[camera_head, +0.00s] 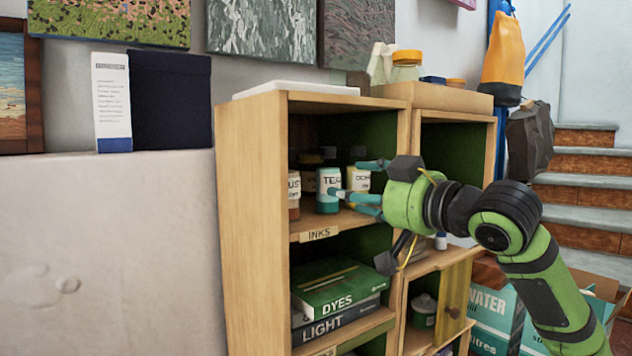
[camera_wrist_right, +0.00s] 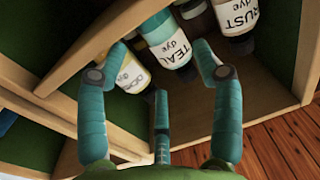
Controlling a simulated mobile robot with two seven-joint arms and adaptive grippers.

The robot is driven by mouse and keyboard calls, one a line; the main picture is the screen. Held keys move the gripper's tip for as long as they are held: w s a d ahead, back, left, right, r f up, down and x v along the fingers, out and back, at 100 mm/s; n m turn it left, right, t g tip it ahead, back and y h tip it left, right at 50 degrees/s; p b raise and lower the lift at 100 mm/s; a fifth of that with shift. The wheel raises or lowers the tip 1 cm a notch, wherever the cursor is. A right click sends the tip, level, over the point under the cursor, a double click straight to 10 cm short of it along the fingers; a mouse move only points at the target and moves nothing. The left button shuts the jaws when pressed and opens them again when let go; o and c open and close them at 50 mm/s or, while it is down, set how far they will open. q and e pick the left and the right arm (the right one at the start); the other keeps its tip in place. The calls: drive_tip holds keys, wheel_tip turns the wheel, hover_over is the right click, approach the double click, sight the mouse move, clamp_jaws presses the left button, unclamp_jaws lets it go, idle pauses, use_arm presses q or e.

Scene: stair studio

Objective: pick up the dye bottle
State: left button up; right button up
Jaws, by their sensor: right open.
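The teal dye bottle (camera_head: 327,188), with a white label reading TEAL and a teal lower part, stands upright on the shelf labelled INKS. It also shows in the right wrist view (camera_wrist_right: 168,42). The rust dye bottle (camera_head: 294,195) is to its left, partly hidden by the shelf side. A bottle with a yellowish label starting OC (camera_head: 358,180) is to its right. My right gripper (camera_head: 352,190) is open at the shelf front, its teal fingers pointing at the teal bottle. In the right wrist view its fingers (camera_wrist_right: 160,70) spread around the teal bottle's near end; contact cannot be told. My left gripper is out of view.
The wooden shelf unit (camera_head: 249,200) has side walls close to the gripper. The shelf below holds a green DYES box (camera_head: 335,290) on a LIGHT box (camera_head: 335,322). Dark-capped bottles stand behind the teal one. Cartons (camera_head: 495,312) stand at lower right.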

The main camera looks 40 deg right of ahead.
sight(337, 213)
drive_tip(key=shift+w+r+p, duration=0.25)
drive_tip(key=shift+r+p, duration=0.25)
drive_tip(key=shift+p, duration=0.2)
drive_tip(key=w, duration=0.1)
drive_tip(key=w+p, duration=0.1)
drive_tip(key=w, duration=0.2)
drive_tip(key=shift+w+d+f+p, duration=0.1)
drive_tip(key=shift+f+p, duration=0.15)
drive_tip(key=shift+p, duration=0.1)
drive_tip(key=shift+w+f, duration=0.1)
drive_tip(key=shift+w, duration=0.15)
drive_tip(key=shift+s, duration=0.2)
drive_tip(key=c, duration=1)
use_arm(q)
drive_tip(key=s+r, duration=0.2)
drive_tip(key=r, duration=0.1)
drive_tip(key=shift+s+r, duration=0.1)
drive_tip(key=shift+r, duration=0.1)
